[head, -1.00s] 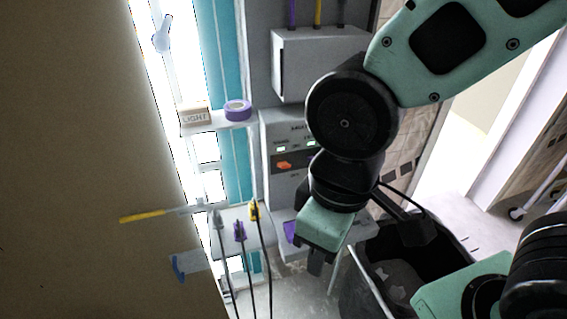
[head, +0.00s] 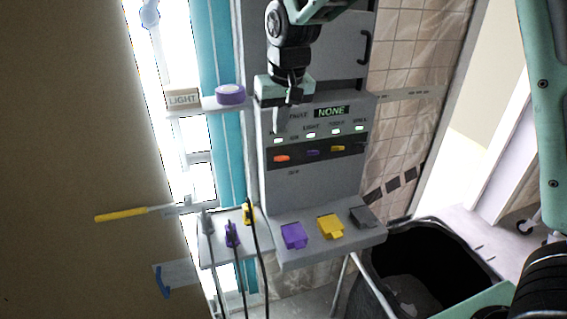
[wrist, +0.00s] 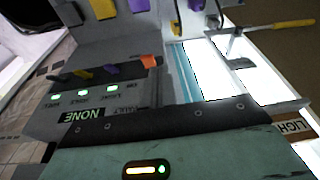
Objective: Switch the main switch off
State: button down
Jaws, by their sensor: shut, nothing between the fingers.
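The panel (head: 310,190) stands upright in the middle of the head view. A dark strip on it carries a row of small switches. The orange switch (head: 281,158) is leftmost, with a lit green lamp (head: 278,140) above it; it also shows in the wrist view (wrist: 149,61). I take it for the main switch; its own label is hidden, and I cannot tell its lever position surely. My gripper (head: 279,121) is shut and empty, pointing down in front of the panel just above the orange switch's lamp. A gap to the switch shows.
Purple (head: 312,152), yellow (head: 337,149) and black switches sit to the right, under lit lamps. A display (head: 331,111) reads NONE. A ledge below holds purple, yellow and dark blocks. Cables and plugs hang at left. A black bin (head: 420,262) stands at lower right.

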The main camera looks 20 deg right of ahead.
aim_at(282, 158)
jog(key=shift+m+h, duration=0.3)
jog(key=shift+m, duration=0.2)
jog(key=w+d, duration=0.2)
jog(key=w, duration=0.1)
jog(key=w+d+b, duration=0.1)
jog(key=shift+w+f, duration=0.2)
jog(key=shift+f, duration=0.15)
jog(key=p+x, duration=0.4)
jog(key=x, duration=0.6)
jog(key=shift+w, duration=0.15)
jog(key=shift+f+t+b, duration=0.25)
jog(key=shift+t+b, duration=0.15)
jog(key=shift+b, duration=0.3)
